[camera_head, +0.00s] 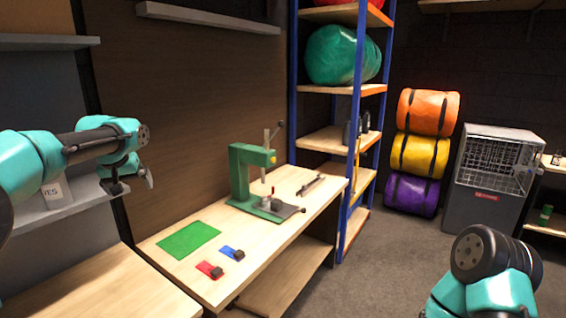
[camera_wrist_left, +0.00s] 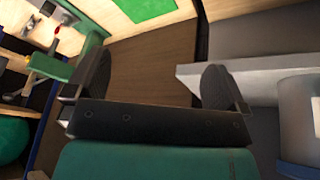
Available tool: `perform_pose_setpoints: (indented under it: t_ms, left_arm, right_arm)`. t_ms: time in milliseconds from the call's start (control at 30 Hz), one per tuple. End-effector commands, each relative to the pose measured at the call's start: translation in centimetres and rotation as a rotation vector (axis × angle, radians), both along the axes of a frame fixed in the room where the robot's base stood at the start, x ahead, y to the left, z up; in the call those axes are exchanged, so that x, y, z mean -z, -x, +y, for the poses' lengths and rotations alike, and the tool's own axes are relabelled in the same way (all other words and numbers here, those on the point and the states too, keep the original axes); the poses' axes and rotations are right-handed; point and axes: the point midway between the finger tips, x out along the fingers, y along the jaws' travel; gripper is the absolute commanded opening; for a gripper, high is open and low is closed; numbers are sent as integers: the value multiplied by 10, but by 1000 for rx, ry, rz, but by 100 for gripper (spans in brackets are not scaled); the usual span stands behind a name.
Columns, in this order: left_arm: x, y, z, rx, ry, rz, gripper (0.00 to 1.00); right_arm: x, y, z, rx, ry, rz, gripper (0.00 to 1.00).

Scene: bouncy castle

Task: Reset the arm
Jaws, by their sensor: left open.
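My left arm (camera_head: 90,145) comes in from the left, raised in front of the dark wall panel. Its left gripper (camera_head: 132,182) hangs at the arm's end, left of the workbench (camera_head: 160,256) and higher than its top. In the left wrist view the left gripper (camera_wrist_left: 156,80) is open, with its two dark fingers wide apart and nothing between them. My right arm (camera_head: 485,275) shows only partly at the lower right, as a dark round joint and teal links. Its gripper is out of view.
A green press (camera_head: 243,165), a green mat (camera_head: 188,239), a red piece (camera_head: 207,268) and a blue piece (camera_head: 228,251) are on the workbench. A grey shelf (camera_head: 85,192) is close to my left gripper. Rolled bundles (camera_head: 428,112) and a grey cabinet (camera_head: 478,208) stand at right.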

Motion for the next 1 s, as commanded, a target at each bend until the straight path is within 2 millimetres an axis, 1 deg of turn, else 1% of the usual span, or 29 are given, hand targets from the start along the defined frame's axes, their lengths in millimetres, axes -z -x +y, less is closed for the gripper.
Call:
perform_pose_setpoints:
  t_ms: [33,133,233,267,300,367,400,467,500,567,600,667,700,767,800,867,900,967,1000]
  left_arm:
    - [23,-5,-23,60,26,16,100]
    - [66,-10,-64,169,79,32,100]
    - [107,-8,-107,269,131,48,100]
    - [120,-7,-119,297,147,52,100]
    - [136,-4,-136,333,170,58,100]
    - [161,3,-161,379,201,66,100]
    - [181,8,-174,402,218,74,100]
    - [212,16,-191,424,240,87,100]
    - [233,23,-200,434,251,95,100]
    - [263,35,-214,446,268,109,100]
    - [282,44,-223,451,279,117,100]
    - [310,59,-235,459,292,131,100]
    - [327,70,-243,462,299,141,100]
    - [351,89,-253,465,308,157,100]
    - [367,102,-259,468,312,167,100]
    - [392,123,-265,462,315,187,100]
    - [411,137,-265,448,313,200,100]
    - [440,158,-261,418,309,221,100]
    - [459,172,-258,395,308,235,100]
  right_arm:
    - [0,0,0,0,0,0,100]
    - [0,0,0,0,0,0,100]
    - [0,0,0,0,0,0,100]
    - [0,0,0,0,0,0,100]
    - [0,0,0,0,0,0,100]
    - [0,0,0,0,0,0,100]
    - [0,0,0,0,0,0,100]
    - [0,0,0,0,0,0,100]
    - [0,0,0,0,0,0,100]
    - [0,0,0,0,0,0,100]
    - [0,0,0,0,0,0,100]
    - [0,0,0,0,0,0,100]
    - [0,0,0,0,0,0,100]
    - [0,0,0,0,0,0,100]
    - [0,0,0,0,0,0,100]
    - [0,0,0,0,0,0,100]
    - [0,0,0,0,0,0,100]
    - [0,0,0,0,0,0,100]
    - [0,0,0,0,0,0,100]
